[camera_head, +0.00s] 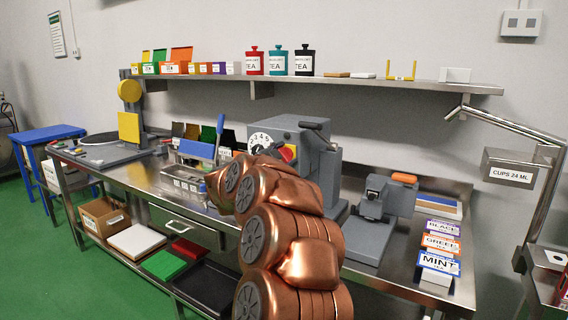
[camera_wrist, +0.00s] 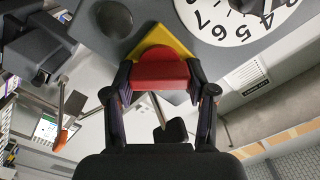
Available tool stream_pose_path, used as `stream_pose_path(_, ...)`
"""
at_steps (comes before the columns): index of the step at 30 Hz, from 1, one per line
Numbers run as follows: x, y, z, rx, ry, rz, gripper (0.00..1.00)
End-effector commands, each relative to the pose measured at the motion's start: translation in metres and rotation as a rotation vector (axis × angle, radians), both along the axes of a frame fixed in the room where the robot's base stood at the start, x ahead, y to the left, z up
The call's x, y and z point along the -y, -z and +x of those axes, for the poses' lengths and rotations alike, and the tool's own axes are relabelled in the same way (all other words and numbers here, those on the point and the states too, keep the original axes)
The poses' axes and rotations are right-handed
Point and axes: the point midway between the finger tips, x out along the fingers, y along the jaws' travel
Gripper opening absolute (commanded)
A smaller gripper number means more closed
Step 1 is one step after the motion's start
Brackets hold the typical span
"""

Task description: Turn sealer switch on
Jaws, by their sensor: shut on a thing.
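The sealer (camera_head: 297,134) is a grey machine on the steel bench with a white numbered dial (camera_head: 260,141). Its red switch (camera_head: 286,154) sits on a yellow plate to the right of the dial. In the wrist view, the red switch (camera_wrist: 159,75) lies between the two black fingers of my gripper (camera_wrist: 160,80), with the yellow plate (camera_wrist: 152,42) behind it. My gripper is shut on the switch. The dial shows at the top right of the wrist view (camera_wrist: 235,22). In the head view, my copper arm hides the gripper and part of the sealer's front.
A black-handled lever (camera_head: 317,127) stands on the sealer's right side. A smaller grey device (camera_head: 377,215) and labelled tea boxes (camera_head: 440,243) are further right on the bench. A wall shelf (camera_head: 330,84) with tins and boxes runs above.

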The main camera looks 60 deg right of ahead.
Motion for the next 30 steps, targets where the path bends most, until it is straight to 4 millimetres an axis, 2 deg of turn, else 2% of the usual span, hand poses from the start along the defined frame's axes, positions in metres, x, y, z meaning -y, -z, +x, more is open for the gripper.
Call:
stream_pose_path(1, -0.0008, 0.0053, 0.0005, 0.049, -0.001, 0.004, 0.21)
stream_pose_path(18, -0.0006, 0.0086, -0.0014, 0.563, 0.001, 0.026, 0.21)
stream_pose_path(30, -0.0001, 0.008, -0.0015, 0.77, 0.002, 0.036, 0.21)
